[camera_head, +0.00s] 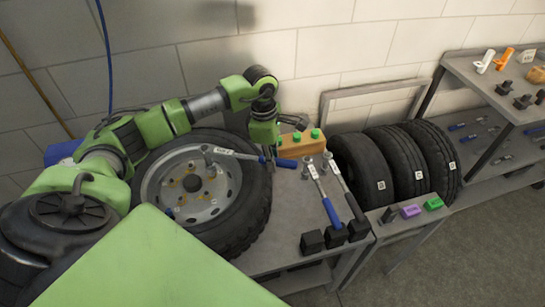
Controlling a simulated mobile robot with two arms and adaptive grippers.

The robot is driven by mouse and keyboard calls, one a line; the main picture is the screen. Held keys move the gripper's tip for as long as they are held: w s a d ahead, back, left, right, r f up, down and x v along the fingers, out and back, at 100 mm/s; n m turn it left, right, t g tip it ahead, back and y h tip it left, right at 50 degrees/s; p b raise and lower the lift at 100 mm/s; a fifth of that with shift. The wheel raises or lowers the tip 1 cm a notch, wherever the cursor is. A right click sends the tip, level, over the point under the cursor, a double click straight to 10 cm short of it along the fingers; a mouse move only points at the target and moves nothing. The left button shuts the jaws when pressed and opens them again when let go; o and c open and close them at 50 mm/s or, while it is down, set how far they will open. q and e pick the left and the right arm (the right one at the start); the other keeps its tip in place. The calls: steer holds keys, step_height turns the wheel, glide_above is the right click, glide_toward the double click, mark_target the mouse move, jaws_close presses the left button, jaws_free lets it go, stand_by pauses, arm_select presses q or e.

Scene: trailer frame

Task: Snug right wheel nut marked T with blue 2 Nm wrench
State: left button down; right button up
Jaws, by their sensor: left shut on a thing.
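A wheel (255,215) with a grey rim lies flat on the bench, with several yellowish nuts around its dark hub; no T mark can be read. My left gripper (268,154) reaches over the wheel's upper right edge, pointing down. It is shut on a wrench (240,155) with a silver shaft and blue handle. The wrench lies about level, its head over the upper part of the rim; I cannot tell whether it touches a nut. Two other wrenches, one blue-handled (331,212) and one dark-handled (345,183), lie on the bench to the right. My right gripper is not in view.
A wooden block (300,146) with green knobs stands behind the wrench. Black blocks (312,242) sit at the bench's front edge. Three tyres (362,175) stand to the right, with purple (411,211) and green (433,204) blocks before them. A shelf (480,80) holds more tools.

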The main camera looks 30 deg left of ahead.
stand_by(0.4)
arm_select(q)
steer(key=shift+f+b, duration=0.4)
steer(key=shift+b, duration=0.05)
steer(key=shift+f+b, duration=0.55)
steer(key=shift+f, duration=0.1)
steer(key=c, duration=2.8)
jaws_free()
jaws_close()
steer(key=shift+s, duration=0.1)
steer(key=shift+s+d+m, duration=0.25)
steer(key=shift+s+m, duration=0.2)
steer(key=shift+s, duration=0.25)
steer(key=shift+s+d+m, duration=0.25)
steer(key=shift+s+m, duration=0.2)
steer(key=shift+s, duration=0.25)
